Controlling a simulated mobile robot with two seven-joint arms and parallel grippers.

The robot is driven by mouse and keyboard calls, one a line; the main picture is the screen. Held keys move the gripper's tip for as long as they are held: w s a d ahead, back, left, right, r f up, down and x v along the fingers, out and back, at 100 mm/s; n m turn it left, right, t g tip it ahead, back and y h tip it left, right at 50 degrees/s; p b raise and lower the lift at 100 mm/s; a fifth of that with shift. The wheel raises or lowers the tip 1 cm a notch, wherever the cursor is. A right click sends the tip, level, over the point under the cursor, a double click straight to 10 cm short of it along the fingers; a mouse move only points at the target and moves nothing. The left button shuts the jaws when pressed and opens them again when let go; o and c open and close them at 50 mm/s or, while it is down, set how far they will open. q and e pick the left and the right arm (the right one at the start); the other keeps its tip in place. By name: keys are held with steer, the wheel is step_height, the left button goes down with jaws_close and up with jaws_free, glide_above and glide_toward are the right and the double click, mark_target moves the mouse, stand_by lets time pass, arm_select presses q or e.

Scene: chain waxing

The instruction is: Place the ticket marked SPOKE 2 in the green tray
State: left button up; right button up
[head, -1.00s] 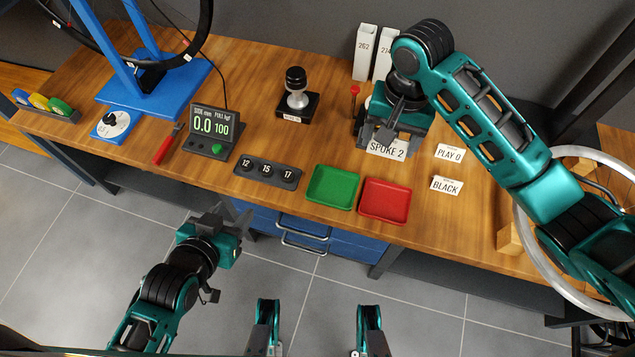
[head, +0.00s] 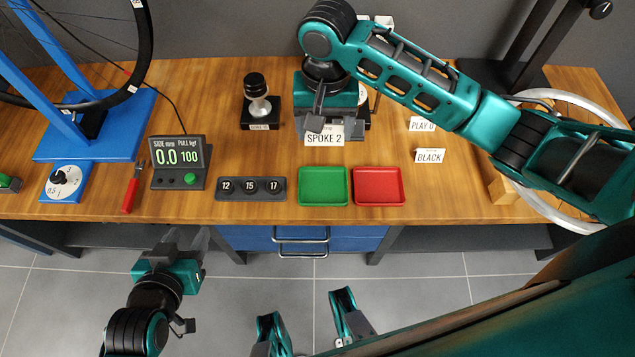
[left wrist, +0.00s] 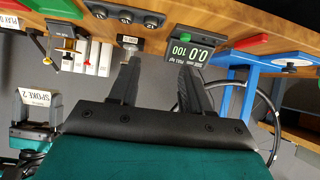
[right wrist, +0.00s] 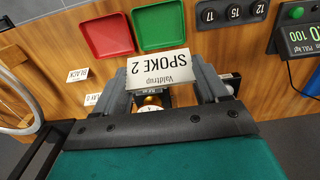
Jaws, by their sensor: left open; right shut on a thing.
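The white ticket marked SPOKE 2 (head: 323,138) is held in my right gripper (head: 322,122), above the bench and behind the green tray. In the right wrist view the ticket (right wrist: 160,68) sits between the two fingers, its print upside down. The green tray (head: 323,187) is empty and lies near the bench's front edge; it also shows in the right wrist view (right wrist: 158,28). My left gripper (head: 185,245) is open and empty in front of the bench, over the floor. Its spread fingers show in the left wrist view (left wrist: 158,88).
An empty red tray (head: 378,187) touches or nearly touches the green one on its right. A dark block marked 12, 15, 17 (head: 250,188) stands to its left. Tickets PLAY 0 (head: 422,125) and BLACK (head: 430,156) stand to the right. A gauge display (head: 179,163) stands further left.

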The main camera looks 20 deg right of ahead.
steer(key=b, duration=0.4)
glide_above(323, 187)
step_height(323, 187, down, 14)
steer(key=shift+f, duration=0.1)
step_height(323, 187, down, 5)
steer(key=shift+r+b, duration=0.1)
steer(key=shift+b, duration=0.95)
arm_select(q)
steer(key=f, duration=0.2)
steer(key=d+f, duration=0.1)
steer(key=f, duration=0.2)
steer(key=shift+w, duration=0.2)
arm_select(e)
steer(key=shift+s, duration=0.1)
steer(key=o, duration=0.7)
steer(key=shift+o, duration=0.2)
